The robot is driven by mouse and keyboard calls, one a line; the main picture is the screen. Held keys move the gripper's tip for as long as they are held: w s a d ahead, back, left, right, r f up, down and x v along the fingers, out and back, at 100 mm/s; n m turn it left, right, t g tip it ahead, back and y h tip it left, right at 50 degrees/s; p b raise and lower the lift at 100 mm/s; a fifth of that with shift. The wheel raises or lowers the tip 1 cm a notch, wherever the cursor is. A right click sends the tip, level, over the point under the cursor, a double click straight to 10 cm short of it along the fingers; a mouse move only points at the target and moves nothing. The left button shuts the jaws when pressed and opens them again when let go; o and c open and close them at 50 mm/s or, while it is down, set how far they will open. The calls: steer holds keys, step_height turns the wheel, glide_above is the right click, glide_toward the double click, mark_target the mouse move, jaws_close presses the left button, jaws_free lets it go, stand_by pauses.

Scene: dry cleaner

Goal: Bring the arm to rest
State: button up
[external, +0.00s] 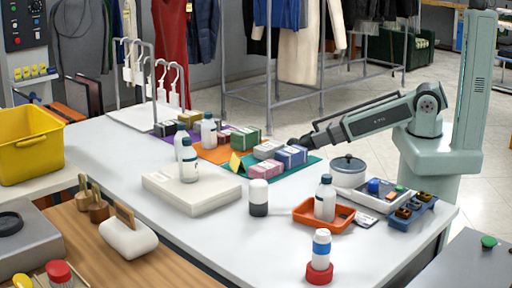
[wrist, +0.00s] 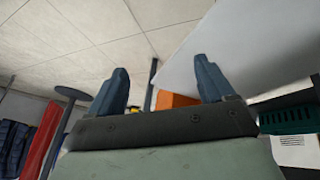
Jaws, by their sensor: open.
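My arm reaches from its base at the right out over the white table (external: 112,158) in the external view. My gripper (external: 292,146) is at the arm's far end, behind the small boxes on the green mat; its fingers are small and dark there. In the wrist view my gripper (wrist: 160,85) shows two dark blue fingers spread apart with nothing between them. The wrist view looks toward the tiled floor, with the underside or edge of a white surface (wrist: 230,45) at the upper right.
Boxes (external: 290,155) and bottles (external: 209,131) stand on coloured mats near my gripper. A lidded pot (external: 347,170), an orange tray (external: 301,213) and a blue holder (external: 424,208) lie close to my base. Clothes racks stand behind.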

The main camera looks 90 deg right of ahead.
steer(key=s+a+f+g+y, duration=0.1)
steer(key=s+a+f+g, duration=0.2)
steer(key=s+a, duration=0.4)
steer(key=s+a+f+n+g+y, duration=0.1)
steer(key=s+a+f+g, duration=0.3)
steer(key=s, duration=1.3)
steer(key=s+a+f+g+y, duration=0.1)
steer(key=s+a+f+g, duration=0.2)
steer(key=s+a, duration=0.9)
steer(key=shift+s+a+f+n+g, duration=0.2)
steer(key=shift+f+n+g, duration=0.15)
steer(key=shift+f, duration=0.4)
